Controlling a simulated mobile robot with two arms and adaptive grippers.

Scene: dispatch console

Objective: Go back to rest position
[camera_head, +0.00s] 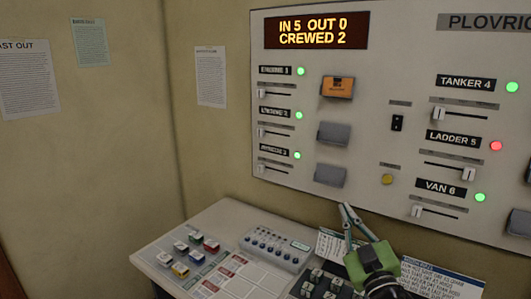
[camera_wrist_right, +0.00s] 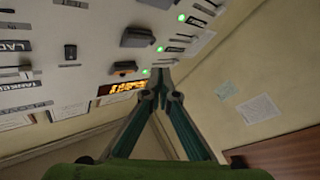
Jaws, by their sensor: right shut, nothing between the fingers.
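My right gripper (camera_head: 347,209) is in front of the lower part of the wall panel, above the back of the desk. It is green with dark fingers. Its fingertips meet and hold nothing; they also show together in the right wrist view (camera_wrist_right: 162,78). The wall panel (camera_head: 385,40) carries sliders, lamps and a lit display (camera_head: 316,25) reading "IN 5 OUT 0 CREWED 2". I cannot tell from the head view whether the fingertips touch the panel. My left gripper is not in view.
The desk (camera_head: 215,220) below holds coloured blocks (camera_head: 181,270), a grey box with knobs (camera_head: 275,249) and printed cards (camera_head: 330,243). Grey covers (camera_head: 334,133) and an orange one (camera_head: 338,87) stick out from the panel. Papers (camera_head: 210,77) hang on the left walls.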

